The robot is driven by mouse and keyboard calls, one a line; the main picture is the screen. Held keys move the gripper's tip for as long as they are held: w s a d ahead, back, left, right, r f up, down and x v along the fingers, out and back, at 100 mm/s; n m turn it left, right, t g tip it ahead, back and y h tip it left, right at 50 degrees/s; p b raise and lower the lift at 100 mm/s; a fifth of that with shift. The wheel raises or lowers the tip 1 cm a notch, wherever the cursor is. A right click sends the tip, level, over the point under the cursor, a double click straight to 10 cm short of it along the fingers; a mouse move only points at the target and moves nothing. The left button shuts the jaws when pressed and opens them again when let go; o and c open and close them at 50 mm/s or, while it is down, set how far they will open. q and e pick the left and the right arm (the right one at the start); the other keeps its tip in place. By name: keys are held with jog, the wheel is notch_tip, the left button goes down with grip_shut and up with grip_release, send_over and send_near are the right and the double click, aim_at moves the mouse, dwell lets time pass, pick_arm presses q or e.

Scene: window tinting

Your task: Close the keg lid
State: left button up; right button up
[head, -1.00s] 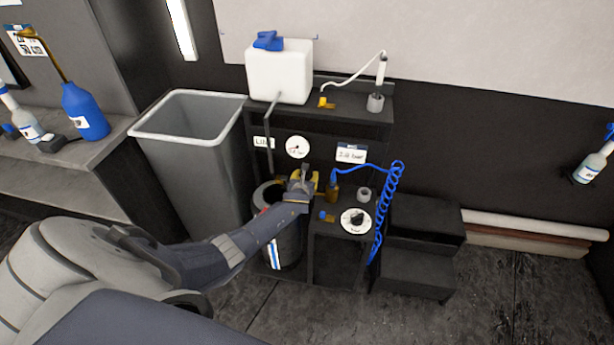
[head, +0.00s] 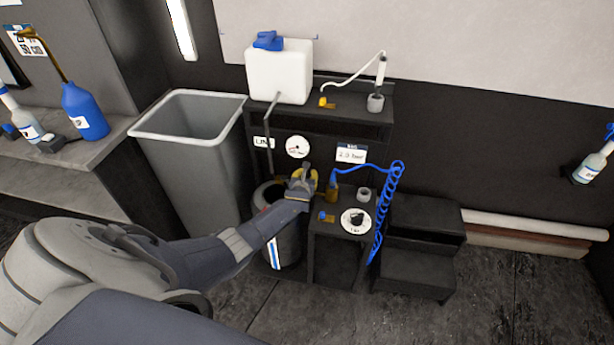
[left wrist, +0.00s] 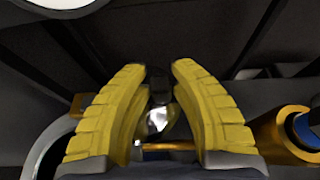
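The keg (head: 287,248) is a dark cylinder with a blue and white stripe, standing upright on the floor between the grey bin and the small black stand. Its round rim (head: 262,190) shows left of my left gripper (head: 303,178), which is above the keg's right side. In the left wrist view, the yellow fingers of this gripper (left wrist: 158,75) are close together around a small dark, shiny part (left wrist: 158,112). This looks like the keg lid's handle; most of the lid is hidden. A grey curved rim (left wrist: 50,150) shows at lower left. My right gripper is out of view.
A tall grey bin (head: 196,155) stands left of the keg. A white tank (head: 279,72) stands on the shelf above.

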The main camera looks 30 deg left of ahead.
pick_arm(q)
grip_shut()
